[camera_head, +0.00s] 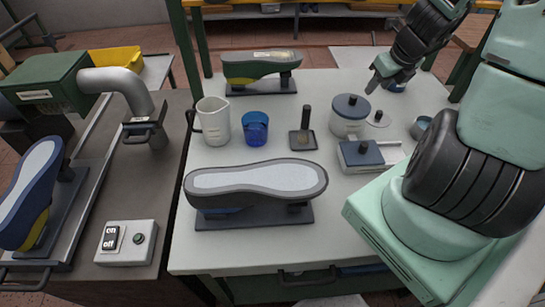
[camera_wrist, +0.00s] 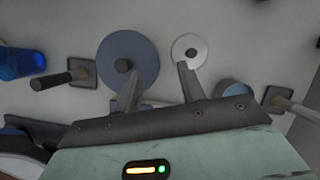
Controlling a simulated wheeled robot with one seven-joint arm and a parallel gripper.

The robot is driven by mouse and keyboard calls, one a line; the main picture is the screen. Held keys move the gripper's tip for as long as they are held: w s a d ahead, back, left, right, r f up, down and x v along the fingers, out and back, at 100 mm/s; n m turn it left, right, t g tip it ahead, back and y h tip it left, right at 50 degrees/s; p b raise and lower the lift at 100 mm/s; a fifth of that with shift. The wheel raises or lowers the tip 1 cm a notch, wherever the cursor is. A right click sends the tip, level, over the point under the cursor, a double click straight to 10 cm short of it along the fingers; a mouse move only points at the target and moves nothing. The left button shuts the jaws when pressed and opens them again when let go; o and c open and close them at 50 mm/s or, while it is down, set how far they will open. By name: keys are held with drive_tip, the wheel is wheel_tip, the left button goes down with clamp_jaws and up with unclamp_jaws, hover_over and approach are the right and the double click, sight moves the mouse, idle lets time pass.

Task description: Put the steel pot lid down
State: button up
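The steel pot lid (camera_head: 378,119) is a small pale disc with a dark knob. It lies on the white table, just right of a pot with a blue-grey lid (camera_head: 350,105). In the wrist view the steel lid (camera_wrist: 189,50) shows flat, beyond the tip of the right finger. The blue-grey lid (camera_wrist: 127,62) is beyond the left finger. My gripper (camera_head: 372,87) is above the table, behind the steel lid in the head view. In the wrist view its fingers (camera_wrist: 160,75) are spread, with nothing between them.
A shoe last (camera_head: 256,180) lies in front.

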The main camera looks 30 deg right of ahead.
drive_tip(key=w+a+r+n+g+y, duration=0.1)
drive_tip(key=w+a+r+n+y, duration=0.1)
drive_tip(key=a+n, duration=0.95)
drive_tip(key=w+a+r+n+y, duration=0.1)
drive_tip(key=w+a+r+n, duration=0.1)
drive_tip(key=a+n, duration=0.95)
drive_tip(key=s+a+n+g, duration=0.1)
drive_tip(key=s+a+n, duration=0.2)
drive_tip(key=a+n, duration=0.2)
drive_tip(key=s+a+r+n+g, duration=0.1)
drive_tip(key=s+a+n, duration=0.3)
drive_tip(key=a, duration=0.3)
drive_tip(key=s+a+r+n+g, duration=0.1)
drive_tip(key=s+a+n, duration=0.3)
drive_tip(key=n, duration=0.3)
drive_tip(key=shift+s+a, duration=0.2)
drive_tip(key=shift+a, duration=0.7)
drive_tip(key=s+n, duration=0.1)
drive_tip(key=n, duration=0.1)
drive_tip(key=s+a+n, duration=0.1)
drive_tip(key=s+n, duration=0.1)
drive_tip(key=s+a+n+h, duration=0.1)
drive_tip(key=n, duration=0.1)
drive_tip(key=shift+s+r, duration=0.4)
drive_tip(key=shift+d, duration=0.1)
